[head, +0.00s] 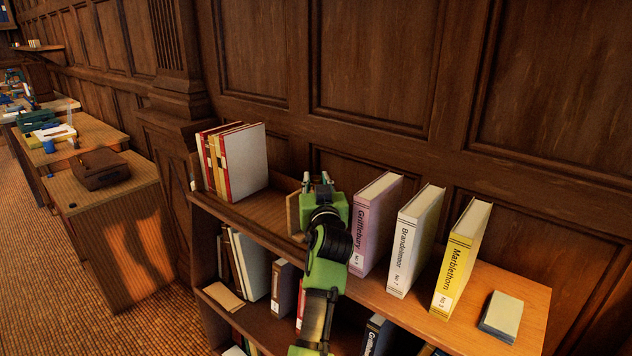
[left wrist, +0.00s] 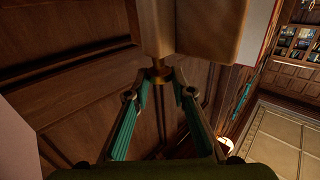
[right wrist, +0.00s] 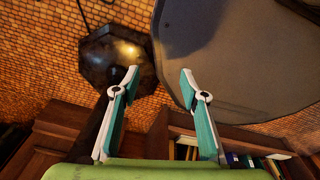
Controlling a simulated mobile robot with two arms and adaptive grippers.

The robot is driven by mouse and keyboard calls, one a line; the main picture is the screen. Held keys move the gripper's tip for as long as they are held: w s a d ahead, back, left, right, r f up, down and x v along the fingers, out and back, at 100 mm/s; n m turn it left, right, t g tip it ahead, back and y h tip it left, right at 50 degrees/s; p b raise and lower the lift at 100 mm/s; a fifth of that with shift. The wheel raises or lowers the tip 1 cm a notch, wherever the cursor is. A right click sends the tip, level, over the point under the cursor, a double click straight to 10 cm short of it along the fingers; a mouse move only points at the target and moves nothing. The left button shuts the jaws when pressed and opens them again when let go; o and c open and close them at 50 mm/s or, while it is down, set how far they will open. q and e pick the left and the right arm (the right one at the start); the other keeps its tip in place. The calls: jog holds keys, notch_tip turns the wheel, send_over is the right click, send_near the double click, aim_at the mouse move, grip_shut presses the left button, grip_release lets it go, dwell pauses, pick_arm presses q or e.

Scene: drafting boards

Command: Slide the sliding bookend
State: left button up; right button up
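The sliding bookend (head: 293,213) is an upright pale wooden panel on the top shelf, between two groups of books. My right gripper (right wrist: 160,78) is open and empty, pointing down over the floor.
White, yellow and red books (head: 239,163) stand at the shelf's left end, with bare shelf (head: 262,207) between them and the bookend. A small flat book (head: 502,313) lies beyond.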

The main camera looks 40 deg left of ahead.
pick_arm(q)
jog(key=shift+o, duration=0.6)
jog(key=shift+w+f, duration=0.15)
notch_tip(320, 180, up, 10)
jog(key=shift+f, duration=0.1)
jog(key=shift+o, duration=0.4)
